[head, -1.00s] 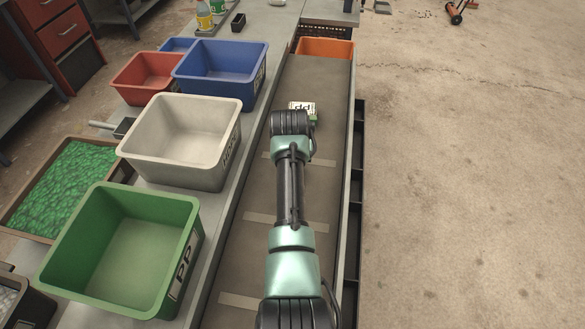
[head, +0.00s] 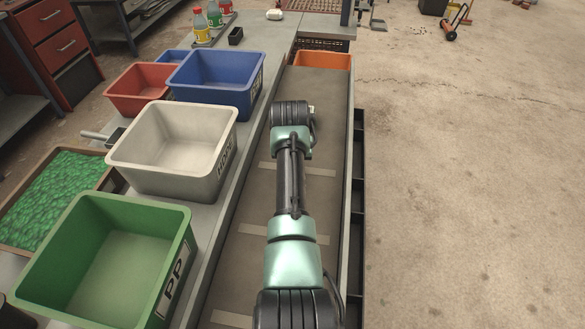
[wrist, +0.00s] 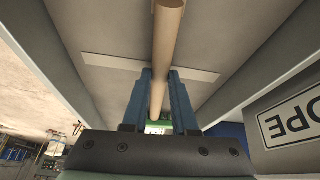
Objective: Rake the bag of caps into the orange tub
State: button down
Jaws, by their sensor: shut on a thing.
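My gripper (wrist: 160,76) has blue fingers shut on a pale wooden handle (wrist: 168,28) in the wrist view. A small white edge (head: 312,109) shows just right of my wrist, probably the bag's label; the rest of the bag is hidden. A green and white patch (wrist: 157,127) shows between the fingers, perhaps the same bag. The orange tub (head: 322,61) stands at the far end of the belt, beyond my wrist.
Left of the belt stand the green PP tub (head: 180,275), the white HDPE tub (head: 215,165), the blue tub (head: 215,95) and a red tub (head: 135,90). The belt (head: 318,90) between my wrist and the orange tub looks clear. Open floor lies to the right.

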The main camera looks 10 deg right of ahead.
jog(key=shift+w+d+b, duration=0.25)
jog(key=shift+w+b, duration=0.45)
jog(key=shift+b, duration=0.55)
jog(key=shift+w+b, duration=0.2)
jog(key=shift+b, duration=0.2)
jog(key=shift+w+d+b, duration=0.1)
jog(key=shift+w+b, duration=0.2)
jog(key=shift+b, duration=0.35)
jog(key=shift+w+d+f+b, duration=0.15)
jog(key=shift+w+b, duration=0.3)
jog(key=shift+b, duration=0.6)
jog(key=shift+w+d+r+b, duration=0.2)
jog(key=shift+w+b, duration=0.35)
jog(key=shift+b, duration=1.15)
